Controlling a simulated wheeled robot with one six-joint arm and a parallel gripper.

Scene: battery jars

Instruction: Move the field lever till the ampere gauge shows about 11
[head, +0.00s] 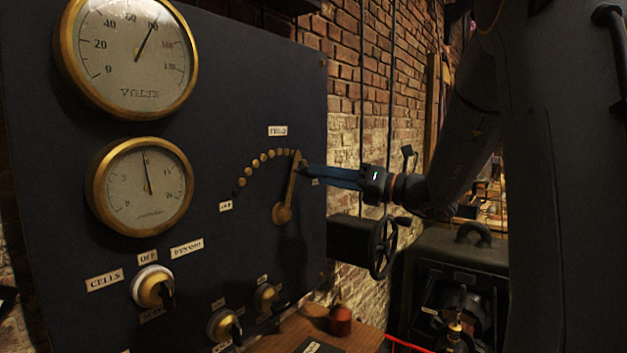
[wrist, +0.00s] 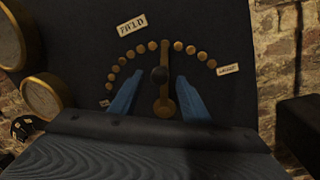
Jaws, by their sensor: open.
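The field lever (head: 291,187) is a brass arm on the dark panel, pivoted at its lower end below an arc of brass studs. In the wrist view the lever (wrist: 164,95) stands nearly upright, its tip among the middle studs. Its dark knob (wrist: 159,74) lies between the blue fingers of my gripper (wrist: 158,90), with gaps on both sides. My gripper (head: 306,170) is open and reaches the lever from the right in the head view. The ampere gauge (head: 127,200) is the lower brass-rimmed dial; its needle points almost straight up. Its numbers are too small to read surely.
The volts gauge (head: 130,75) above has its needle near 80. Knobs labelled for cells and dynamo (head: 153,287) sit low on the panel. A black handwheel (head: 383,247) is below my wrist. A wooden shelf (head: 290,338) with a red item (head: 340,320) lies below.

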